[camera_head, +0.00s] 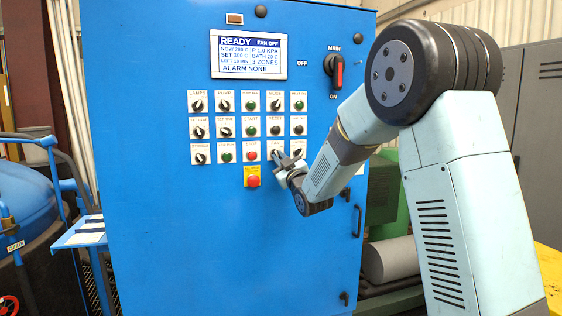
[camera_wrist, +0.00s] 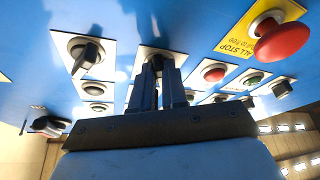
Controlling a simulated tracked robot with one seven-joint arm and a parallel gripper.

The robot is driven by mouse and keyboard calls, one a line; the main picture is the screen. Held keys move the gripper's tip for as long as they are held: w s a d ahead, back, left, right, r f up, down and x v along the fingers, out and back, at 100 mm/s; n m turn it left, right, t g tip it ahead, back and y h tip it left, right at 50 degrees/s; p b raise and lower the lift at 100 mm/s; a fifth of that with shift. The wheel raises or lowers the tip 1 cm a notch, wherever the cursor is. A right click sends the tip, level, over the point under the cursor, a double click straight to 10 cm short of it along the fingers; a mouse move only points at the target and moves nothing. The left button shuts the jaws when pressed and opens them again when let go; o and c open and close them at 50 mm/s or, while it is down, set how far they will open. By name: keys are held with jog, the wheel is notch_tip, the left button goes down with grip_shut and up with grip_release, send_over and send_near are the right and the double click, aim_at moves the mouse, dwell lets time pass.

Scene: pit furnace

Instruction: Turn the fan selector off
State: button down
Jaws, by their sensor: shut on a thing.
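The fan selector (camera_head: 277,151) is a dark knob on a white plate in the bottom row of the blue cabinet's panel, fourth from the left. Its label is partly readable. My gripper (camera_head: 279,157) is at this knob, in front of the panel, and hides part of it. In the wrist view my gripper (camera_wrist: 158,78) has its two dark fingers shut on the selector's knob, in front of its white plate (camera_wrist: 145,52). The knob's pointing direction is mostly hidden. The display (camera_head: 248,54) reads READY and FAN OFF, with ALARM NONE.
A black selector (camera_head: 298,153) is close on the right; a red button (camera_head: 250,155) is on the left. The red all-stop button (camera_head: 253,181) protrudes below left, and also shows in the wrist view (camera_wrist: 283,42). The main switch (camera_head: 335,70) is higher right.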

jog(key=shift+n, duration=0.4)
jog(key=c, duration=1.2)
grip_release()
jog(key=shift+o, duration=0.2)
jog(key=v, duration=1.4)
jog(key=shift+w+d, duration=0.1)
jog(key=shift+w, duration=0.05)
